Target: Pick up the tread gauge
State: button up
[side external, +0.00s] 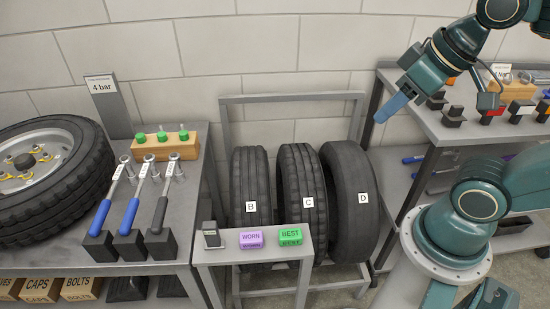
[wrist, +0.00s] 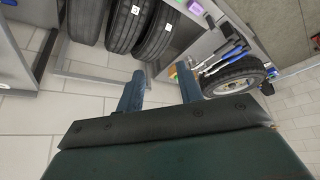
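A small dark upright device, which looks like the tread gauge (side external: 211,236), stands at the left end of a narrow grey bench in the side external view. I cannot clearly make it out in the wrist view. My gripper (side external: 391,108) is high at the upper right, well apart from the device, with its blue fingers pointing down and left. In the wrist view my gripper (wrist: 158,88) has its two fingers spread, with nothing between them.
The narrow bench (side external: 262,255) also holds a purple WORN block (side external: 251,240) and a green BEST block (side external: 290,236). Tires B (side external: 250,180), C (side external: 302,180) and D (side external: 352,180) stand in a rack behind it. Torque wrenches (side external: 130,208) and a wheel (side external: 45,170) are at left.

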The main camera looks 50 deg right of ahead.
jog(key=shift+o, duration=1.3)
jog(key=w+a+f+n+g+y, duration=0.1)
jog(key=w+a+f+n, duration=0.25)
jog(key=w, duration=0.55)
jog(key=w+a+f+n+y, duration=0.1)
jog(key=w+a+f+n, duration=0.1)
jog(key=w+a+f, duration=0.45)
jog(key=w+a+f+n, duration=0.1)
jog(key=w+a+f, duration=0.3)
jog(key=f, duration=0.4)
jog(key=w+a+f+n+g+y, duration=0.1)
jog(key=w+a+f+n, duration=0.1)
jog(key=w+a+f, duration=0.2)
jog(key=x, duration=0.4)
jog(key=shift+d, duration=0.15)
